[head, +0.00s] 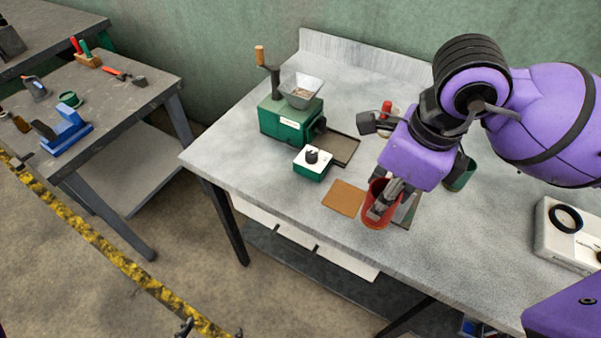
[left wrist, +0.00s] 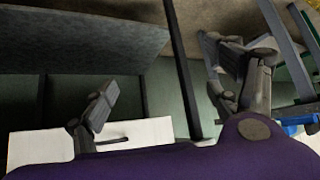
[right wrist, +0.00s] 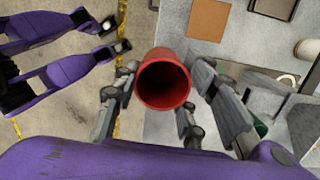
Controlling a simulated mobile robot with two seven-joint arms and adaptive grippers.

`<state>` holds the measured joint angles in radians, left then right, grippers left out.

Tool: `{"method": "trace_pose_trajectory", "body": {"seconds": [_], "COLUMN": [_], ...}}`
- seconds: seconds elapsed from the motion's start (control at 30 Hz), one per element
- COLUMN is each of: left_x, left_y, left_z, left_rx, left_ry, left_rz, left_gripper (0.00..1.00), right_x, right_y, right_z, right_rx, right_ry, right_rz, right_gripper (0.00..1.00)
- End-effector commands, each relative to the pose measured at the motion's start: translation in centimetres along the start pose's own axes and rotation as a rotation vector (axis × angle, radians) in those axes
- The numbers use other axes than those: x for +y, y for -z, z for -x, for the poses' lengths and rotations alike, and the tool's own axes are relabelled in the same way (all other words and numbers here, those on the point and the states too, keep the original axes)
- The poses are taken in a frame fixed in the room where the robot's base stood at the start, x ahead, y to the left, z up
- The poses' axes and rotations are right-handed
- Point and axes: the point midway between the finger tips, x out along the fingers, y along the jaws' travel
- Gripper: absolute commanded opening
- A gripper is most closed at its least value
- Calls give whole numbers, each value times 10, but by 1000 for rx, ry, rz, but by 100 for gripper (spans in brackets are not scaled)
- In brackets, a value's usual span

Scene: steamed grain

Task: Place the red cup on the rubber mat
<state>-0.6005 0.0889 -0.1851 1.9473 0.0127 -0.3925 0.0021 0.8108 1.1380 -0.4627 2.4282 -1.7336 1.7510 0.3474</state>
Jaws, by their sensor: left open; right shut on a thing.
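The red cup (head: 376,213) is held in my right gripper (head: 388,193), near the front edge of the grey table. In the right wrist view the cup (right wrist: 163,85) sits between the two fingers, mouth toward the camera, its inside dark. A flat brown square mat (head: 343,198) lies just left of the cup; it also shows in the right wrist view (right wrist: 208,20). A dark grey flat piece (head: 408,210) shows partly behind the cup. I cannot tell by material which is rubber. My left gripper (left wrist: 163,92) is open and empty, low beside the table.
A green grinder (head: 290,118) with a hopper, a white-topped green box (head: 313,163) and a dark tray (head: 340,148) stand behind the brown mat. A green cup (head: 460,173) is right of my gripper. A white scale-like device (head: 567,238) stands far right.

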Motion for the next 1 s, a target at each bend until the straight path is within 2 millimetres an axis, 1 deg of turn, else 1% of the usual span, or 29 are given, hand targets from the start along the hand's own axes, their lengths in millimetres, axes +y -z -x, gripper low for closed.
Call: {"method": "trace_pose_trajectory", "body": {"seconds": [0.1, 0.2, 0.37, 0.47, 0.63, 0.7, 0.97, 1.0], "left_x": [0, -1, -1, -3, -9, -12, -10, -10], "left_y": [-1, -1, -4, -17, -50, -58, -86, -84], "left_z": [0, -1, -1, -5, -20, -26, -42, -43], "left_rx": [-1, 0, -3, -20, -50, -52, -84, -81], "left_ry": [1, 2, 3, 6, 21, 26, 21, 21], "left_rz": [0, 0, 0, -1, -6, -8, -20, -21], "left_gripper": [82, 82, 82, 82, 82, 82, 82, 82], "right_x": [4, 5, 6, 2, -9, -13, -27, -30], "right_y": [3, 3, 4, 2, -7, -11, -24, -28], "right_z": [0, 2, 2, -6, -20, -21, -27, -28], "right_rx": [-2, -7, -6, -1, 3, 0, -5, -5], "right_ry": [23, 40, 52, 50, 47, 52, 56, 53], "right_rz": [-173, -283, -378, -396, -396, -394, -396, -399], "right_gripper": [16, 16, 16, 16, 16, 16, 16, 16]}}
